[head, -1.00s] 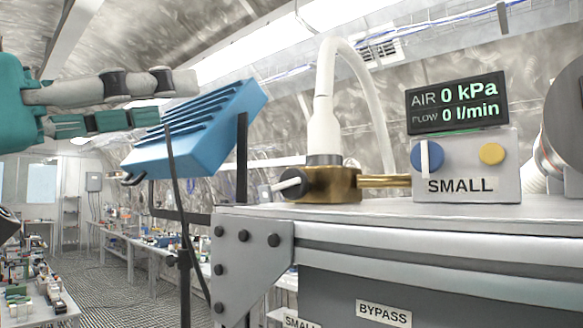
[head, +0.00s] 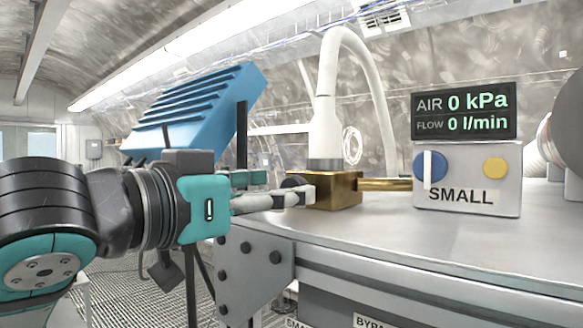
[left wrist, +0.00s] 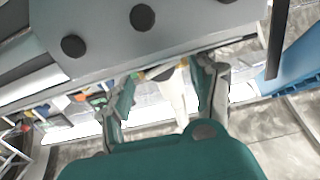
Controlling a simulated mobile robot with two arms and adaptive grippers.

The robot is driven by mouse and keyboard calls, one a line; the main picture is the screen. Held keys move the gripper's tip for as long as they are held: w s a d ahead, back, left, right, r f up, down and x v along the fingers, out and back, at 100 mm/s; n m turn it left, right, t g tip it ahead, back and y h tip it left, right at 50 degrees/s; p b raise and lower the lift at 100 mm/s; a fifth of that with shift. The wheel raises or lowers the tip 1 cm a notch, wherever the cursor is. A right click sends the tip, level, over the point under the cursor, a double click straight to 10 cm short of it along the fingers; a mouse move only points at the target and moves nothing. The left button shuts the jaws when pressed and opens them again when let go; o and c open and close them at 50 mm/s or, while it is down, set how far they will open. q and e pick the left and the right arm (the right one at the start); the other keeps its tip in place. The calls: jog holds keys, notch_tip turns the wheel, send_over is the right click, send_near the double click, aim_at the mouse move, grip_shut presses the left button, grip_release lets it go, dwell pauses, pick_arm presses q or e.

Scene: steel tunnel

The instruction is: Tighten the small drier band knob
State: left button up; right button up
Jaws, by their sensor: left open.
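The box marked SMALL (head: 467,180) stands on the bench, with a blue knob (head: 417,167) bearing a white bar and a yellow button (head: 495,167). A brass pipe joins it to a brass block (head: 338,190) with a white hose above. A dark round knob (head: 293,182) on the block's left side is mostly hidden by my left gripper (head: 303,192). The gripper reaches in from the left at the block's height. In the left wrist view my left gripper (left wrist: 167,72) is open, its fingers on either side of the white hose (left wrist: 178,98); contact cannot be told.
A display (head: 463,111) above the box reads 0 kPa and 0 l/min. A blue ribbed panel (head: 190,110) stands behind my left arm. A grey bolted corner plate (head: 250,265) is at the bench end, below the gripper. The bench top (head: 400,235) in front is clear.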

aim_at(290, 182)
pick_arm(q)
jog(key=shift+p+x, duration=0.5)
jog(key=shift+x, duration=1.25)
jog(key=c, duration=1.2)
jog(key=m, duration=0.4)
jog(key=o, duration=1.2)
jog(key=shift+s, duration=0.1)
